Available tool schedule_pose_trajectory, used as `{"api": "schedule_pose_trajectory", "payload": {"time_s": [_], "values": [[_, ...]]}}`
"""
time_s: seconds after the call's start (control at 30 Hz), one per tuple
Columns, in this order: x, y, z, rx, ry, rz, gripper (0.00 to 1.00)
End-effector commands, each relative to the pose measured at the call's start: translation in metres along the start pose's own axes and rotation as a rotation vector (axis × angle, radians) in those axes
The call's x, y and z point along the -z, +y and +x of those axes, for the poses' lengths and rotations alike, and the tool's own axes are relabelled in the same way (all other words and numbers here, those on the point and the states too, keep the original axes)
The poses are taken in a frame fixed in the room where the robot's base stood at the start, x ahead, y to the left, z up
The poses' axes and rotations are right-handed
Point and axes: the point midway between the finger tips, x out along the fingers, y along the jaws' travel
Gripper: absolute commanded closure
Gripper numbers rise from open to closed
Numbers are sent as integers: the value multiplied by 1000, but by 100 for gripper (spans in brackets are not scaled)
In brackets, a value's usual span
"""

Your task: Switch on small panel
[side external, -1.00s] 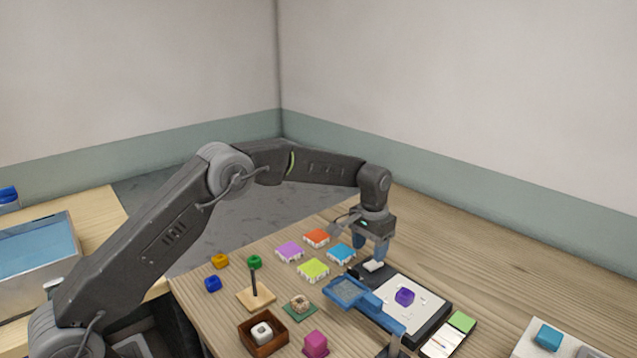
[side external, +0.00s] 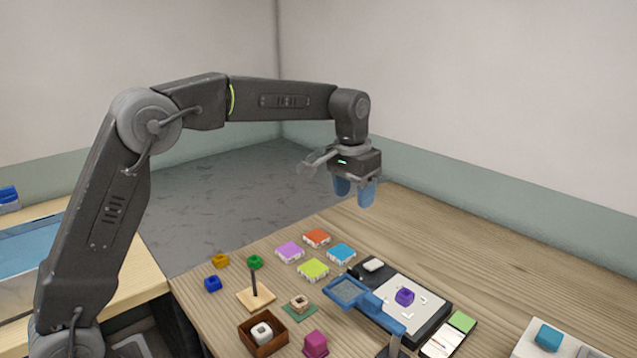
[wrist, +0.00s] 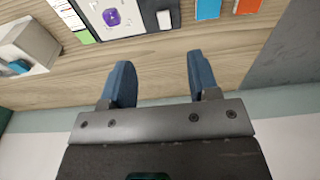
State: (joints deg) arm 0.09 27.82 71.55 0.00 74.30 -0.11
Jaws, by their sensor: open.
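The small panel (side external: 425,300) is a dark-framed pad with a white face, lying on the wooden table. A white rocker-like block (side external: 373,265) sits on its far dark end, and it also shows in the wrist view (wrist: 164,20). A purple piece (side external: 404,296) rests on the white face and is seen in the wrist view (wrist: 111,17). My gripper (side external: 354,200) is open and empty, raised well above the far side of the table. In the wrist view its blue fingers (wrist: 160,78) are spread over bare wood.
A blue-framed magnifier (side external: 350,292) on a stand overhangs the panel's near side. Coloured tiles (side external: 314,269), a peg on a base (side external: 255,295) and a brown box (side external: 263,336) stand to the left.

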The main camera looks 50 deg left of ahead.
Motion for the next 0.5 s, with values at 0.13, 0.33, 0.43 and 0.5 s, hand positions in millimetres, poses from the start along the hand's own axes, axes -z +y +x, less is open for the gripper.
{"api": "schedule_pose_trajectory", "payload": {"time_s": [0.13,0.33,0.43,0.5], "values": [[-22,0,-21,0,33,0,45],[-52,0,-42,0,76,0,45],[-66,0,-48,0,92,0,45],[-74,0,-52,0,102,0,45]]}}
